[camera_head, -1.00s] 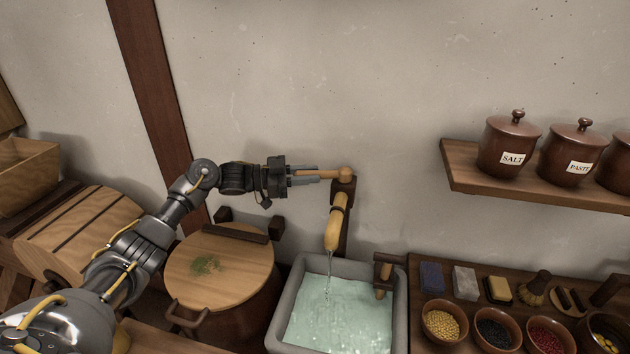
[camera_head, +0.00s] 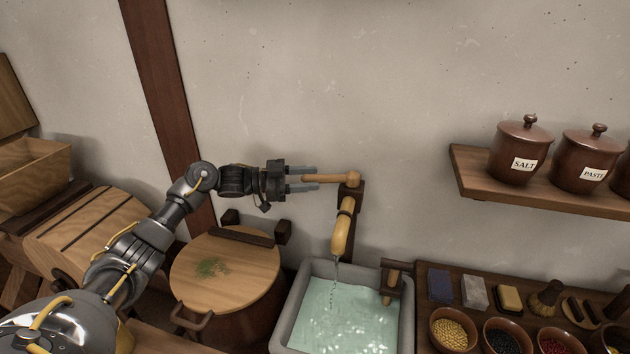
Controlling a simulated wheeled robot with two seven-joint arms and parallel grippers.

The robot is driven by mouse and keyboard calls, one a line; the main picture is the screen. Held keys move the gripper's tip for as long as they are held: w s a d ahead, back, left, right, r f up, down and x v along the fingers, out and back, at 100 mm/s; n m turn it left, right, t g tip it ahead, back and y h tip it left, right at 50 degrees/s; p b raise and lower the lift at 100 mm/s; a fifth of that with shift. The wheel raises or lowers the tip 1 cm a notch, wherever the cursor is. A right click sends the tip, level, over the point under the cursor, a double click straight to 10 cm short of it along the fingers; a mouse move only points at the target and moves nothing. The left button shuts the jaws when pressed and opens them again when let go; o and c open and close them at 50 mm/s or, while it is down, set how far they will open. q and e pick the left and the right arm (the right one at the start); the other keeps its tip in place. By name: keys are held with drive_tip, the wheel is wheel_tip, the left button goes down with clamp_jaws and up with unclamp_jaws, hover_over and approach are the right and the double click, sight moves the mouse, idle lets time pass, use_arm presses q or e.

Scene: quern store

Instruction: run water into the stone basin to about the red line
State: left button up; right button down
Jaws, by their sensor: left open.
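The grey stone basin (camera_head: 408,318) stands at bottom centre with pale green water (camera_head: 345,318) in it. I cannot make out a red line on its visible walls. A bamboo spout (camera_head: 343,232) hangs above the basin, and a thin stream of water (camera_head: 337,274) falls from it. A wooden tap lever (camera_head: 327,178) points left from the top of the spout post. My left gripper (camera_head: 306,178) is open, with its fingers on either side of the lever's free end and apart from it. My right gripper is not in view.
A lidded wooden tub (camera_head: 226,272) stands left of the basin. A dark tray to the right holds blocks, brushes and bowls of grain (camera_head: 452,333). A wall shelf (camera_head: 550,187) with salt (camera_head: 520,150) and paste (camera_head: 588,160) jars is at upper right. The wall above the lever is bare.

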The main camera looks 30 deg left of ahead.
use_arm(q)
drive_tip(key=b+v, duration=0.2)
drive_tip(key=v, duration=0.6)
drive_tip(key=shift+s+a, duration=0.2)
drive_tip(key=shift+a, duration=0.05)
idle(0.4)
